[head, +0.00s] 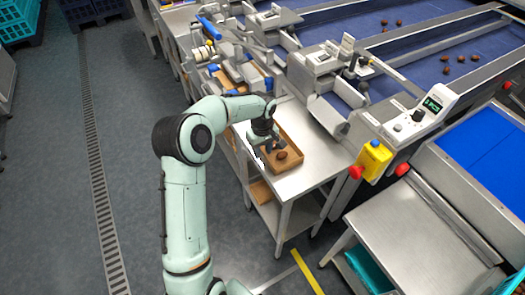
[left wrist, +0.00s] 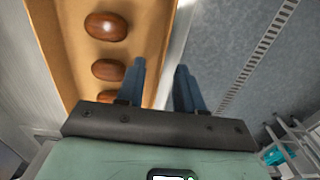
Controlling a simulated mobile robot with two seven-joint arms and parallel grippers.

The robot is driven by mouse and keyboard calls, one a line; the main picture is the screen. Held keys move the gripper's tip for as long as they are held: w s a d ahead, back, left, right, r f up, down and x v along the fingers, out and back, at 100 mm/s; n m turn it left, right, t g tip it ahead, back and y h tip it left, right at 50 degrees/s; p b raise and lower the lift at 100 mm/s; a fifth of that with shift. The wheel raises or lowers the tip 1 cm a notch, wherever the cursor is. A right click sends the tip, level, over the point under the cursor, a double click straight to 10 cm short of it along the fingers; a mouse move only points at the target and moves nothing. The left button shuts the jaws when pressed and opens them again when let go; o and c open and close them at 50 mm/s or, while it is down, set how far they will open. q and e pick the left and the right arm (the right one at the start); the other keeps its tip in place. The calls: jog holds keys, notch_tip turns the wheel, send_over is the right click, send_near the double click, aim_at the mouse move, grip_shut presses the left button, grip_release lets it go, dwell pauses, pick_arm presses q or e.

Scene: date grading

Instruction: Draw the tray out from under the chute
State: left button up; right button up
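The tan tray (head: 291,146) lies on the steel table beside the end of the blue conveyor, with dark brown dates (head: 281,155) in it. My left gripper (head: 264,146) is at the tray's left side, pointing down. In the left wrist view the tray (left wrist: 65,75) shows with several dates (left wrist: 106,26) along its floor. The two blue-grey fingers of the left gripper (left wrist: 162,75) are apart, one over the tray's inside and one beyond its side wall. Whether they touch the wall I cannot tell. My right gripper is not in view.
The steel table (head: 318,150) has bare room right of the tray. A yellow box with red buttons (head: 373,160) and a display unit (head: 425,112) stand to the right. Blue conveyors (head: 435,70) run behind. Open floor with a drain grate (head: 94,160) lies left.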

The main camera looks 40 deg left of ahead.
pick_arm(q)
notch_tip(320, 180, up, 12)
jog(key=shift+r+p, duration=0.2)
jog(key=shift+p, duration=0.25)
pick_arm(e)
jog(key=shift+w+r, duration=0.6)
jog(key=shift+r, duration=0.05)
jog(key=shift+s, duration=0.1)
